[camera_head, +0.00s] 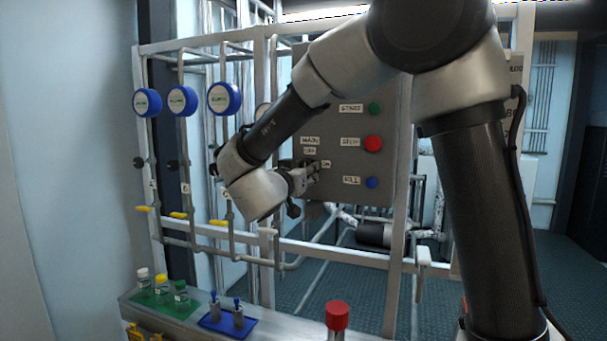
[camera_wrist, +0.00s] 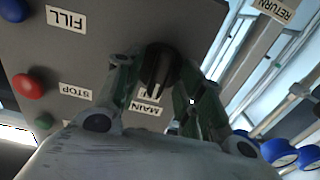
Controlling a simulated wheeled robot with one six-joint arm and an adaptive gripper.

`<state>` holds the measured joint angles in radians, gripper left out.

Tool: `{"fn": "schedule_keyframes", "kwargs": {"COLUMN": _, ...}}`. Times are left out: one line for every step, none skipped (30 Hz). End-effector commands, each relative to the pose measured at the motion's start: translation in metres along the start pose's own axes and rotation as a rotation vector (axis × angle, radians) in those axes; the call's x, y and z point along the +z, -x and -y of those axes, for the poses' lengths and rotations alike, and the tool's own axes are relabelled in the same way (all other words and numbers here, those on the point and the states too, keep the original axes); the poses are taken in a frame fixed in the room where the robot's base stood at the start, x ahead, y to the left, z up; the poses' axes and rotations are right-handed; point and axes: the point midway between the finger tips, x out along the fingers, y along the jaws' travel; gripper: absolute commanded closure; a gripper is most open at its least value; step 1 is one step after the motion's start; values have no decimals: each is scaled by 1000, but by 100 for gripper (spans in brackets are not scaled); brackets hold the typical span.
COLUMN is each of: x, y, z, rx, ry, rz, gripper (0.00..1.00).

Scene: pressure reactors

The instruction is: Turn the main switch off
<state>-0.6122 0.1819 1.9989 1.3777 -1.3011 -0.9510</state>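The main switch is a dark knob (camera_wrist: 158,66) on the grey control panel (camera_head: 340,90). In the wrist view, which shows the labels upside down, it sits between the fingertips of my gripper (camera_wrist: 160,78). One finger lies on each side, and the tips appear to touch the knob. The MAIN label (camera_wrist: 147,107) shows between the fingers; a smaller label beside it is partly hidden. In the head view my gripper (camera_head: 312,172) is at the panel's lower left, below the MAIN and OFF labels (camera_head: 310,146) and near the ON label (camera_head: 326,163). It covers the knob there.
A green START button (camera_head: 375,108), red STOP button (camera_head: 373,144) and blue FILL button (camera_head: 372,183) are right of the switch. Blue gauges (camera_head: 224,98) and yellow-handled valves (camera_head: 180,215) stand left. Small bottles (camera_head: 162,285) and a red-capped item (camera_head: 337,316) stand on the front ledge.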

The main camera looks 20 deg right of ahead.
Motion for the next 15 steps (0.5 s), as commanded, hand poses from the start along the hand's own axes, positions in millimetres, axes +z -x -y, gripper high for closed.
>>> {"fn": "schedule_keyframes", "kwargs": {"x": 0, "y": 1, "z": 0, "rx": 0, "ry": 0, "rz": 0, "gripper": 62}}
{"fn": "schedule_keyframes", "kwargs": {"x": 0, "y": 2, "z": 0, "rx": -1, "ry": -1, "rz": 0, "gripper": 62}}
{"fn": "schedule_keyframes", "kwargs": {"x": 0, "y": 4, "z": 0, "rx": -1, "ry": -1, "rz": 0, "gripper": 62}}
{"fn": "schedule_keyframes", "kwargs": {"x": 0, "y": 7, "z": 0, "rx": -2, "ry": -1, "rz": 0, "gripper": 62}}
{"fn": "schedule_keyframes", "kwargs": {"x": -1, "y": 10, "z": 1, "rx": -2, "ry": -1, "rz": -1, "gripper": 62}}
{"fn": "schedule_keyframes", "kwargs": {"x": -1, "y": 17, "z": 1, "rx": -3, "ry": -2, "rz": -1, "gripper": 62}}
{"fn": "schedule_keyframes", "kwargs": {"x": -1, "y": 22, "z": 1, "rx": -3, "ry": -2, "rz": 0, "gripper": 62}}
{"fn": "schedule_keyframes", "kwargs": {"x": -1, "y": 28, "z": 1, "rx": -4, "ry": -1, "rz": 0, "gripper": 62}}
{"fn": "schedule_keyframes", "kwargs": {"x": 0, "y": 37, "z": 1, "rx": -5, "ry": -1, "rz": -1, "gripper": 62}}
{"fn": "schedule_keyframes", "kwargs": {"x": 0, "y": 44, "z": 2, "rx": -5, "ry": -1, "rz": 0, "gripper": 62}}
{"fn": "schedule_keyframes", "kwargs": {"x": 0, "y": 52, "z": 1, "rx": -5, "ry": 0, "rz": 0, "gripper": 62}}
{"fn": "schedule_keyframes", "kwargs": {"x": 0, "y": 61, "z": 2, "rx": -6, "ry": -1, "rz": 0, "gripper": 62}}
{"fn": "schedule_keyframes", "kwargs": {"x": 0, "y": 68, "z": 1, "rx": -5, "ry": -1, "rz": 0, "gripper": 62}}
{"fn": "schedule_keyframes", "kwargs": {"x": 0, "y": 75, "z": 1, "rx": -5, "ry": -1, "rz": 0, "gripper": 62}}
{"fn": "schedule_keyframes", "kwargs": {"x": 0, "y": 83, "z": 1, "rx": -5, "ry": -1, "rz": 0, "gripper": 62}}
